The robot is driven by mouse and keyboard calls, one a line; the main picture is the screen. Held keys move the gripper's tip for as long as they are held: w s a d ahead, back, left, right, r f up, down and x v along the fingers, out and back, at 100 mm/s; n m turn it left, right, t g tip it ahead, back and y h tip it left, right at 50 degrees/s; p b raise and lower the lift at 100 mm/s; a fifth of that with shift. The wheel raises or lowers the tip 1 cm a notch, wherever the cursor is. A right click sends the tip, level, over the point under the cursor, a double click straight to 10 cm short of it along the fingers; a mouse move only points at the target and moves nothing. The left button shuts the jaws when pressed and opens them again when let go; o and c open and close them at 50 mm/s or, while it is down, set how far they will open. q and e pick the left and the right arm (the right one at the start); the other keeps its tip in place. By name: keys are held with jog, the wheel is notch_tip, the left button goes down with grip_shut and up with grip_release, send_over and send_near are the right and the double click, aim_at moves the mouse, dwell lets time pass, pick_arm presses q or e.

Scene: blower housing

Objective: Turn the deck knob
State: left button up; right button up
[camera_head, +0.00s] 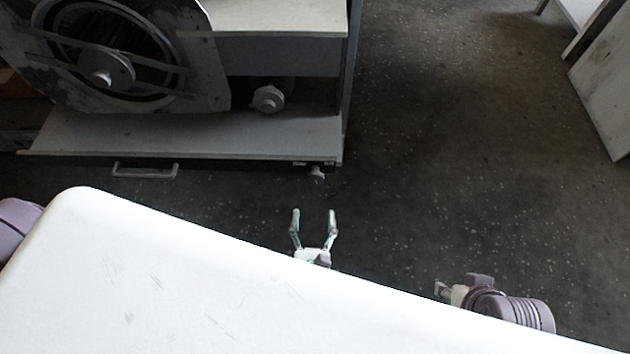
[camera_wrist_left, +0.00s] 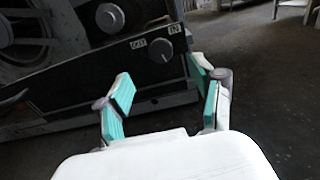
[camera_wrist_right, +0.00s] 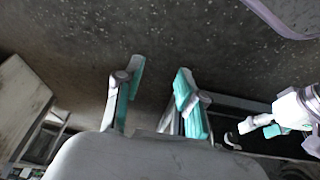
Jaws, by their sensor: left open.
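The dark deck knob (camera_head: 317,174) sticks out from the front face of the deck (camera_head: 190,138), near its right end. In the left wrist view the round knob (camera_wrist_left: 160,50) sits on the dark front panel between two small white labels. My left gripper (camera_head: 314,214) is open and empty, with its fingers pointing at the knob and a gap between. In its wrist view, the knob shows between and beyond the fingertips (camera_wrist_left: 160,75). My right gripper (camera_head: 440,289) is to the right, away from the deck. Its wrist view shows the fingers (camera_wrist_right: 160,75) apart and empty.
A handle (camera_head: 145,172) is on the deck front, left of the knob. A round blower housing (camera_head: 105,65) and a pale round part (camera_head: 267,98) are on the deck. A pale panel (camera_head: 605,95) stands far right. The floor (camera_head: 460,150) right of the deck is clear.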

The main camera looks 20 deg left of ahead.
aim_at(315, 179)
pick_arm(q)
jog(key=x, duration=1)
jog(key=shift+f+b, duration=0.1)
jog(key=shift+b, duration=0.3)
pick_arm(e)
jog(key=w, duration=0.1)
jog(key=w+a+t, duration=0.1)
jog(key=w+r+t, duration=0.1)
jog(key=w, duration=0.1)
jog(key=shift+a+y, duration=0.15)
jog(key=shift+y, duration=0.15)
pick_arm(q)
jog(key=c, duration=1.1)
jog(key=shift+c, duration=0.2)
pick_arm(e)
jog(key=shift+w, duration=0.1)
